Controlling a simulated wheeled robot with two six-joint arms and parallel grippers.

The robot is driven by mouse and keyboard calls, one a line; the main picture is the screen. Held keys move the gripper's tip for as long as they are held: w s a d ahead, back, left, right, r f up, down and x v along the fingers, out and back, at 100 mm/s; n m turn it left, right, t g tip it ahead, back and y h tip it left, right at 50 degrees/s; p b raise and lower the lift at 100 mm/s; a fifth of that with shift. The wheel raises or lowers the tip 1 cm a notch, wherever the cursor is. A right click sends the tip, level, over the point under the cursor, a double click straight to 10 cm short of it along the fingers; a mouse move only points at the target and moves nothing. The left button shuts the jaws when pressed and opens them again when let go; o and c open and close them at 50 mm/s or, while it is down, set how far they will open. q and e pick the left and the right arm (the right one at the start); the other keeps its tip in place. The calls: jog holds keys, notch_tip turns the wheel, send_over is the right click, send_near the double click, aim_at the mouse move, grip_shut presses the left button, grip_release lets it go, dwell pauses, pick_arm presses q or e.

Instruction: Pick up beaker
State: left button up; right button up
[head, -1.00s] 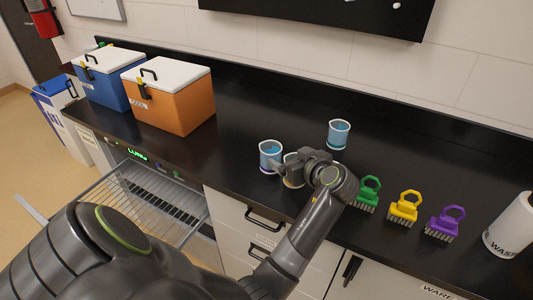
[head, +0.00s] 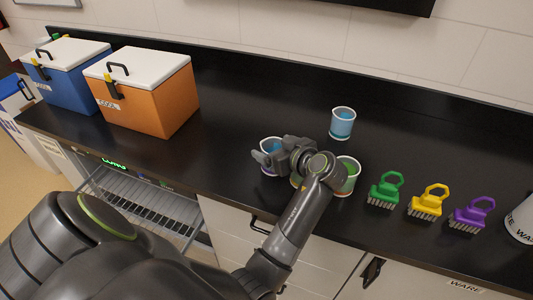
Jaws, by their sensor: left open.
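Several beakers stand on the black counter. One with blue liquid (head: 342,123) stands alone toward the back. One with green liquid (head: 348,176) stands just right of my left wrist, partly hidden by it. Another blue beaker (head: 270,146) is at the left gripper's fingers and partly covered by them. A further beaker (head: 296,181) is mostly hidden under my left wrist. My left gripper (head: 264,159) is open, its fingers pointing left at the front-left blue beaker. Whether that beaker is between the fingers I cannot tell. My right gripper is not in view.
Green (head: 385,190), yellow (head: 428,203) and purple (head: 472,215) brushes lie right of the beakers. A white container (head: 522,222) is at the right edge. Orange (head: 150,95) and blue (head: 65,78) coolers stand at left. A wire rack (head: 150,205) sticks out below the counter. The counter behind the beakers is clear.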

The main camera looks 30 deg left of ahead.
pick_arm(q)
jog(key=shift+d, duration=0.2)
jog(key=shift+s+d+r, duration=0.15)
jog(key=shift+d+r, duration=0.2)
jog(key=shift+d, duration=0.3)
jog(key=c, duration=0.5)
jog(key=shift+a+f, duration=0.1)
jog(key=shift+a, duration=0.05)
jog(key=shift+c, duration=1.1)
jog(key=shift+a, duration=0.1)
jog(key=c, duration=0.5)
jog(key=shift+c, duration=0.9)
notch_tip(320, 180, up, 10)
jog(key=b, duration=0.1)
jog(key=s+d+r+m+t+h, duration=0.1)
jog(key=d+r+m+t+h, duration=0.3)
jog(key=d+m+t+h, duration=0.4)
jog(key=shift+s+d+m+t+h, duration=0.35)
jog(key=shift+d+m+h, duration=1.15)
jog(key=shift+m+h, duration=1.1)
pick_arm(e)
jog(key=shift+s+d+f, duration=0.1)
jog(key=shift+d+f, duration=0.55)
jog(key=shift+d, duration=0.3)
